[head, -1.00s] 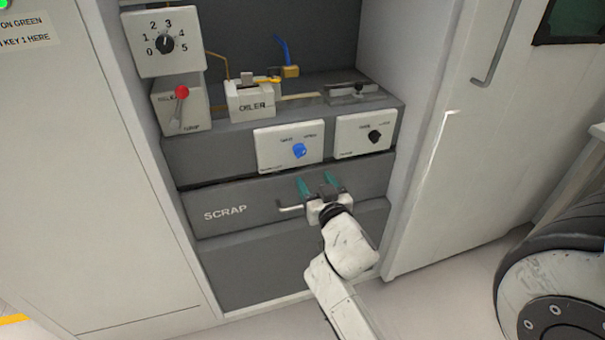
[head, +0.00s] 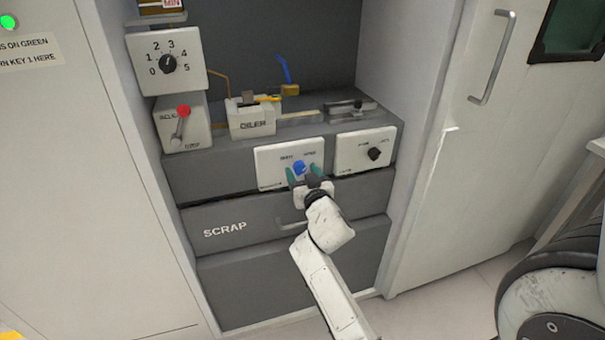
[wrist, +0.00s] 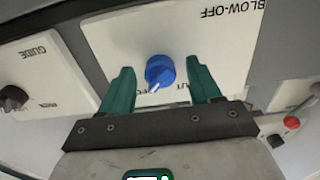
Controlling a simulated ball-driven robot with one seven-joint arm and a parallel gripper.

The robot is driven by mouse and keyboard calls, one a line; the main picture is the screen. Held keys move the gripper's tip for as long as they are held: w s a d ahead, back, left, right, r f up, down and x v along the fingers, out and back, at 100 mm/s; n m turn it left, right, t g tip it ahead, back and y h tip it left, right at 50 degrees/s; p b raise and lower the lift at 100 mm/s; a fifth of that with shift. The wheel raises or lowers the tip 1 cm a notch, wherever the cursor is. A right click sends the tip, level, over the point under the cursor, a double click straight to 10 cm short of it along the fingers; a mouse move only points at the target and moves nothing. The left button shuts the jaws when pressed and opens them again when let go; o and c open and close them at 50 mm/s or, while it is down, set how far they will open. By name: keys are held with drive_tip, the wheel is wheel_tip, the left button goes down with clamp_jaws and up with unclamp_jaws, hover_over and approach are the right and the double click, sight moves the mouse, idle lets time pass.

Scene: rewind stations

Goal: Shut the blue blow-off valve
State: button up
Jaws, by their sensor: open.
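The blue knob (head: 300,167) sits on a white panel (head: 268,158) above the scrap drawer. In the wrist view the panel reads BLOW-OFF upside down, and the blue knob (wrist: 160,69) has a white pointer mark facing the gripper's side. My gripper (head: 306,175) is open. Its two green fingers stand on either side of the knob, with gaps visible in the wrist view. I cannot tell how far the fingertips reach past the knob's face. Small labels near the knob are partly hidden by the fingers.
A panel with a black knob (head: 374,153) stands close on the right. The scrap drawer (head: 250,229) with its handle lies below. The oiler (head: 252,120), a blue lever (head: 285,69) on a brass fitting and a red-tipped lever (head: 183,112) are above and left.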

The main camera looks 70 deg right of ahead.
drive_tip(key=c, duration=1)
drive_tip(key=shift+c, duration=0.2)
drive_tip(key=shift+n, duration=0.3)
drive_tip(key=n, duration=0.3)
drive_tip(key=shift+p, duration=0.35)
drive_tip(key=n+p, duration=0.1)
drive_tip(key=n, duration=0.5)
drive_tip(key=shift+r, duration=0.1)
drive_tip(key=n, duration=0.4)
drive_tip(key=shift+p, duration=0.4)
drive_tip(key=shift+d+n+p, duration=0.1)
drive_tip(key=shift+n+p, duration=0.2)
drive_tip(key=shift+n, duration=2)
